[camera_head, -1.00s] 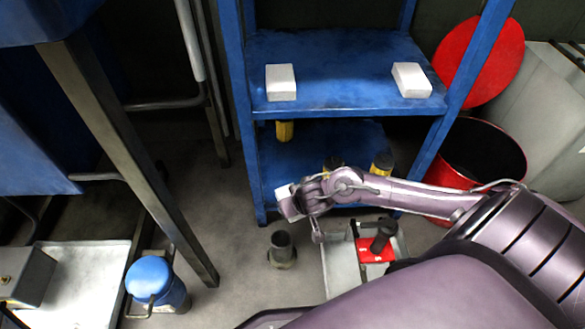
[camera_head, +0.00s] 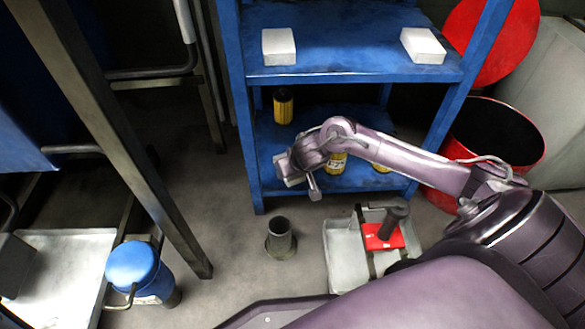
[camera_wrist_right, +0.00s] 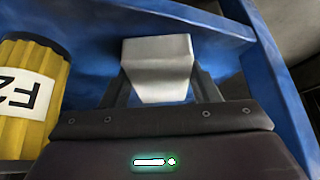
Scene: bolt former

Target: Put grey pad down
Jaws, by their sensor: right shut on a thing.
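The grey pad (camera_wrist_right: 157,65) is a pale block between the fingers of my right gripper (camera_wrist_right: 157,92), which is shut on it, in the right wrist view. In the head view my right gripper (camera_head: 288,170) is at the front left of the lower level of the blue shelf (camera_head: 350,60), and the pad is hard to make out there. I cannot tell whether the pad touches the shelf. My left gripper is not in view.
Two white blocks (camera_head: 279,46) (camera_head: 423,45) lie on the upper shelf. Yellow canisters stand on the lower level; one (camera_wrist_right: 30,95) is close left of my gripper in the wrist view. A metal cup (camera_head: 281,238), a grey tray (camera_head: 345,255) and a red drum (camera_head: 500,135) stand on the floor.

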